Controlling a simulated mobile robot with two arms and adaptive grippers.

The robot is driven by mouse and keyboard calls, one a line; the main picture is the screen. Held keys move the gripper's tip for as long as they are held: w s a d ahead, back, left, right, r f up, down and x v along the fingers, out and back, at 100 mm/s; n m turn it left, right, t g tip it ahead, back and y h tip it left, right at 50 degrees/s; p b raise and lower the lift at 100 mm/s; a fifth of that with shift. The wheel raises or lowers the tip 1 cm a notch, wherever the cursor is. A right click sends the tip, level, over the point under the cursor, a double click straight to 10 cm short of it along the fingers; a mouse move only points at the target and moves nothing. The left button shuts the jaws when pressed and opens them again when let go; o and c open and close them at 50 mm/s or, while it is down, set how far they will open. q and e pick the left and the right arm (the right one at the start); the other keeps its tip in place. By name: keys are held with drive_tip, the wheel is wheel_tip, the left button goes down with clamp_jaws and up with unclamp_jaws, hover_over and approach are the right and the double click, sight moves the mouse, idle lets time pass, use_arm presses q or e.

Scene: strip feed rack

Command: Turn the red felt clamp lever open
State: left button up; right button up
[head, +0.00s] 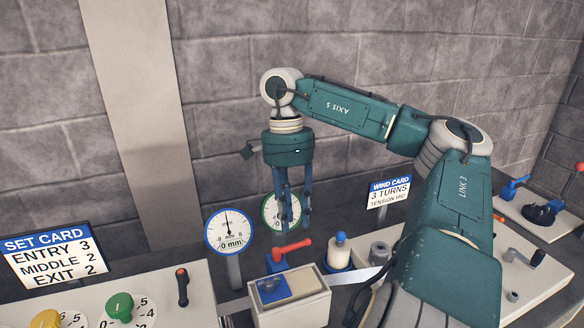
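The red clamp lever (292,247) is a short red handle with a rounded end at its right. It sits on a blue pivot (275,262) above a pale box (293,312) that carries a blue block and a cream pad. My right gripper (295,230) points down just above the lever. Its two dark blue fingers are apart with nothing between them. The fingertips are close to the lever, but I cannot tell whether they touch it. My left gripper is not in view.
Two round gauges stand behind the lever, one blue-rimmed (229,231) and one green-rimmed (282,212). A panel with green (119,306) and yellow knobs and a dark red-tipped lever (182,287) is at left.

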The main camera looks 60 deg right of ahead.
drive_tip(key=shift+r, duration=1.45)
drive_tip(key=shift+f, duration=0.1)
